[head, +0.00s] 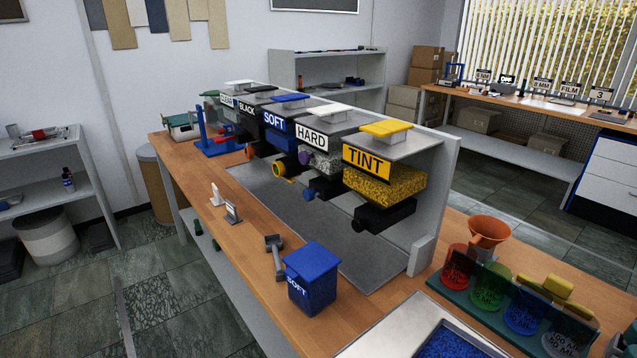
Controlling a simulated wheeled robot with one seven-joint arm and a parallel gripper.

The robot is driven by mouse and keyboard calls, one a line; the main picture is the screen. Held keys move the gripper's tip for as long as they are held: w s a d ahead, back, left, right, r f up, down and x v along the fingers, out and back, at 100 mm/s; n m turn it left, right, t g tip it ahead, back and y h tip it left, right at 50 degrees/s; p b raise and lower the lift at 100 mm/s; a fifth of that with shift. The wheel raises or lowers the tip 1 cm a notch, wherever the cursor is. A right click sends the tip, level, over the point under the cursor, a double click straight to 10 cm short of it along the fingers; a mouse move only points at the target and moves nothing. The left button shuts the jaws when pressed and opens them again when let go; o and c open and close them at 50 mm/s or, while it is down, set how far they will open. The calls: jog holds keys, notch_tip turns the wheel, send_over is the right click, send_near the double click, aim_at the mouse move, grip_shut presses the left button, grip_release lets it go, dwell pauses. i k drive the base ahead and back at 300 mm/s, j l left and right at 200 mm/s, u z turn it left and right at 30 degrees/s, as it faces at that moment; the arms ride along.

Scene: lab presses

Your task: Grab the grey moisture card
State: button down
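Nothing touches the grey card from my side. My gripper is not in view.
A grey scoop-like tool (274,257) and a blue SOFT bin (311,279) stand nearer on the bench. The press row, with its yellow TINT hopper (383,184), is behind. A tray of blue pellets (450,340) is at the front right.

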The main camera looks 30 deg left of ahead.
aim_at(232, 218)
jog(key=j+u, duration=0.1)
jog(key=u, duration=0.35)
jog(key=j+u, duration=0.1)
jog(key=u, duration=0.3)
jog(key=i+j+u, duration=0.1)
jog(key=u, duration=0.35)
jog(key=i+j+z, duration=0.1)
jog(key=j, duration=0.25)
jog(key=i+j+z, duration=0.15)
jog(key=i+j, duration=0.15)
jog(key=i+j+z, duration=0.1)
jog(key=j, duration=0.3)
jog(key=i+j+z, duration=0.1)
jog(key=i+j, duration=0.15)
jog(key=j, duration=0.15)
jog(key=i+j+z, duration=0.1)
jog(key=j, duration=0.3)
jog(key=i+j+z, duration=0.15)
jog(key=j, duration=0.25)
jog(key=i+j+z, duration=0.1)
jog(key=j, duration=0.35)
jog(key=i+l, duration=0.35)
jog(key=i, duration=0.15)
